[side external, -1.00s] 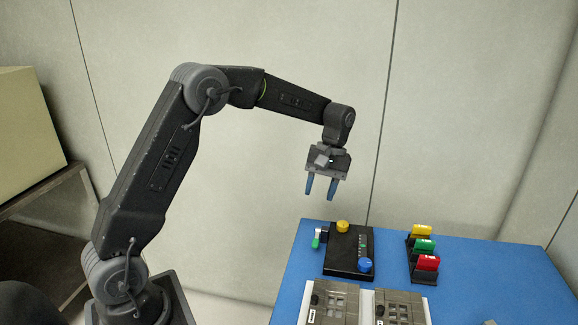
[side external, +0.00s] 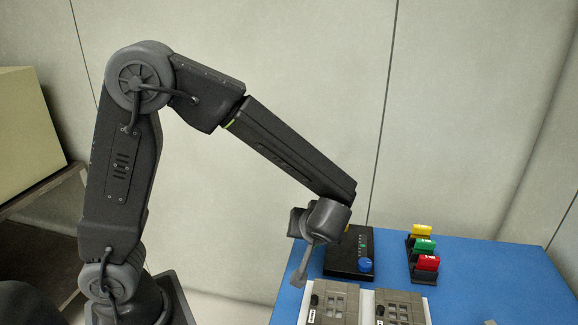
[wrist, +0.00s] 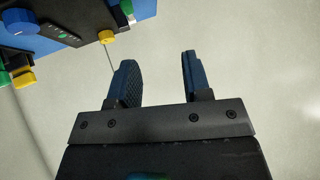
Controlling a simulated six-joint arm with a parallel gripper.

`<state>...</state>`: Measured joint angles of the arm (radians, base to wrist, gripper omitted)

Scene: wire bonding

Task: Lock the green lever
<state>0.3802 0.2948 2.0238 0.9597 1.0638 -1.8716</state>
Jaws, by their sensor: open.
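The green lever (wrist: 127,7) shows at the top edge of the wrist view, beside the black control box (wrist: 75,28). In the side view my wrist hides the lever; I cannot tell its exact position. My gripper (wrist: 158,60) is open and empty, its two blue fingers spread apart over bare floor or wall in the wrist view. It is apart from the lever. In the side view the black box (side external: 345,262) stands on the blue table, partly behind my wrist, with a blue knob (side external: 365,265).
A yellow knob (wrist: 107,37) sits on the box near the lever. A rack of yellow (side external: 422,231), green (side external: 425,245) and red (side external: 428,263) pieces stands to the right. Grey fixtures (side external: 337,303) lie at the table front. The blue table (side external: 480,275) is mostly clear at right.

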